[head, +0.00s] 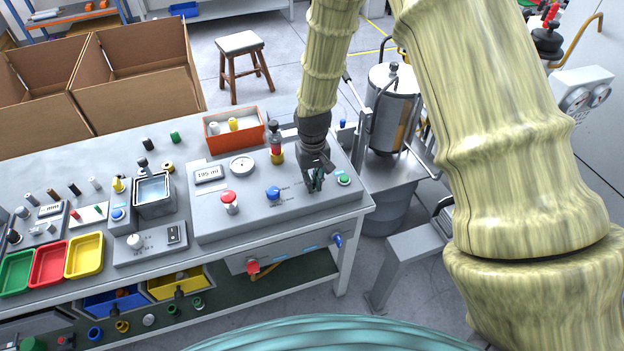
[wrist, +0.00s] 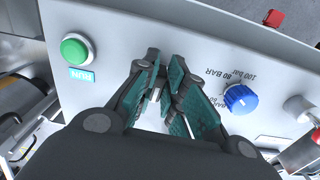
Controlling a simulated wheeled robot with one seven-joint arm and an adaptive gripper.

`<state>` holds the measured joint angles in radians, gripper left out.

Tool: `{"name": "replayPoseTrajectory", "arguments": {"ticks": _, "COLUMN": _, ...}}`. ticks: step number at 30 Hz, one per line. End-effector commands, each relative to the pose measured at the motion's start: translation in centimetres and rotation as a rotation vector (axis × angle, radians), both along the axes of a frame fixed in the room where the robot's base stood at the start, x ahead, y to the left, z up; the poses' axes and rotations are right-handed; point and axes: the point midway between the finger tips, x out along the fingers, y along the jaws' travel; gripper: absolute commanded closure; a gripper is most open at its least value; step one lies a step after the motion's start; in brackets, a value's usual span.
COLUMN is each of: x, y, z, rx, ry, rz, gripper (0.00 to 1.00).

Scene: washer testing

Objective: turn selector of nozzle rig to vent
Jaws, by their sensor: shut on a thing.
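The nozzle rig (head: 215,205) is a grey sloped console at the right end of the bench; its panel (wrist: 200,30) fills the top of the wrist view. My gripper (head: 315,186) reaches down to the panel between the blue knob (head: 273,193) and the green button (head: 344,180). In the wrist view my gripper (wrist: 163,75) is shut with its teal pads around a small pale piece, which I take as the selector (wrist: 155,94). The fingers hide most of the selector, so its pointer and the vent mark cannot be read.
The green button (wrist: 77,50) marked RUN and the blue knob (wrist: 240,99) with a bar scale flank my fingers. A red mushroom button (head: 229,198), a dial gauge (head: 242,166) and a red-and-yellow fitting (head: 276,150) stand on the rig. An orange bin (head: 236,142) sits behind.

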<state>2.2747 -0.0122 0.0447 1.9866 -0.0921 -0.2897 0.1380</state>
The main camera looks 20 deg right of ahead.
Motion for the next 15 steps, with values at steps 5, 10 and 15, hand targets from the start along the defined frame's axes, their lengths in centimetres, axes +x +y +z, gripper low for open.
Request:
{"name": "replayPoseTrajectory", "arguments": {"ticks": 5, "x": -0.01, "y": -0.13, "z": 0.03, "rx": 0.000, "ry": 0.001, "rz": 0.036, "gripper": 1.00}}
{"name": "replayPoseTrajectory", "arguments": {"ticks": 10, "x": -0.01, "y": -0.14, "z": 0.02, "rx": 0.000, "ry": 0.000, "rz": 0.045, "gripper": 1.00}}
{"name": "replayPoseTrajectory", "arguments": {"ticks": 15, "x": 0.00, "y": -0.15, "z": 0.02, "rx": -0.001, "ry": 0.000, "rz": 0.046, "gripper": 1.00}}
